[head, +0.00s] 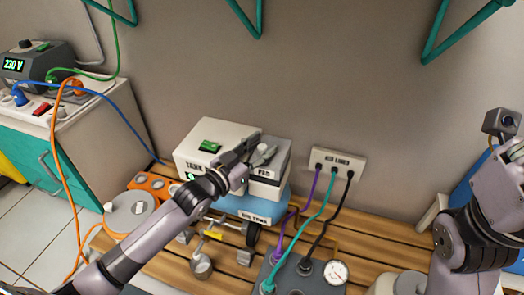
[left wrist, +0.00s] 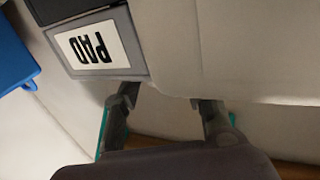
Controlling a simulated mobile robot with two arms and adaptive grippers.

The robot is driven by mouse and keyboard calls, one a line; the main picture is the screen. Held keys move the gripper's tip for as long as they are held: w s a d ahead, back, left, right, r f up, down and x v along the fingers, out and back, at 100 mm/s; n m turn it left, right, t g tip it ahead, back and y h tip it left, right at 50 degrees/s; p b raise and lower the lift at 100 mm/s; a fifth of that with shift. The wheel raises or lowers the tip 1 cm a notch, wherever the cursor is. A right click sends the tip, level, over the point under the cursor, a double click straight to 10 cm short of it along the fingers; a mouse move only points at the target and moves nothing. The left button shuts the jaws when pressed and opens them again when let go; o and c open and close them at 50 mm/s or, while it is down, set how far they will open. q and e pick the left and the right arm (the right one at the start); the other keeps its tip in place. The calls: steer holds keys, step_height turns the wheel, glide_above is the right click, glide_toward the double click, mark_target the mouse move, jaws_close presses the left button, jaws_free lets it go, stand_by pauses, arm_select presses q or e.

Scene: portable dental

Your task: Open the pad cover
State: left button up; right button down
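The pad cover (head: 266,173) is a grey front part with a white PAD label, low on the right side of a white box (head: 218,138). In the left wrist view the PAD label (left wrist: 93,47) appears upside down on the grey part. My left gripper (head: 258,152) is over the box's top right, close to the pad section, and hides part of it. In the left wrist view its two fingers (left wrist: 168,100) are spread, with only pale surface between them. Contact with the cover cannot be told.
The box stands on a blue unit (head: 252,205) on a slatted wooden bench (head: 160,255). A wall socket strip (head: 338,163) with purple, teal and black cables is to the right. A gauge (head: 336,271), metal fittings and an orange device (head: 146,183) are nearby.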

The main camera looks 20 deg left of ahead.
arm_select(q)
steer(key=shift+w+d, duration=0.15)
steer(key=shift+w, duration=0.15)
steer(key=shift+c, duration=0.4)
jaws_close()
stand_by(0.4)
